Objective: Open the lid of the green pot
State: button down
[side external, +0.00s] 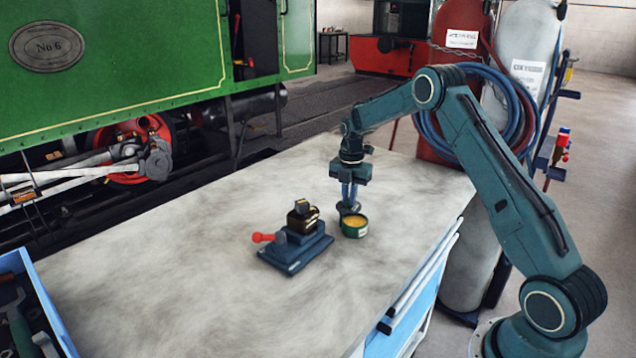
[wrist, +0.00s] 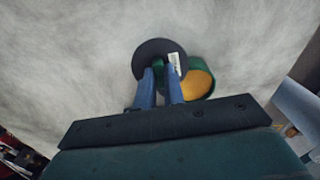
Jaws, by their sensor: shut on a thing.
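The green pot (side external: 355,229) stands upright on the worktop, and its yellow-orange contents show from above. In the wrist view the pot (wrist: 208,78) sits right of the fingers, its top partly uncovered. My gripper (side external: 349,204) is shut on the lid, just beside and above the pot. The blue fingers (wrist: 160,75) close around a green part on the lid. A small white label shows next to the fingers.
A blue vise-like fixture (side external: 295,247) with a red-knobbed handle and a dark block stands left of the pot. A blue tool tray (side external: 35,300) is at the lower left. The worktop (side external: 190,260) between them is clear. Gas cylinders stand behind my arm.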

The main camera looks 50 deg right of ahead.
jog(key=shift+w+r+n, duration=0.1)
jog(key=shift+w+n, duration=0.25)
jog(key=shift+n, duration=0.65)
jog(key=c, duration=1.5)
grip_release()
notch_tip(320, 180, up, 14)
jog(key=shift+a+f, duration=0.1)
jog(key=shift+f, duration=0.05)
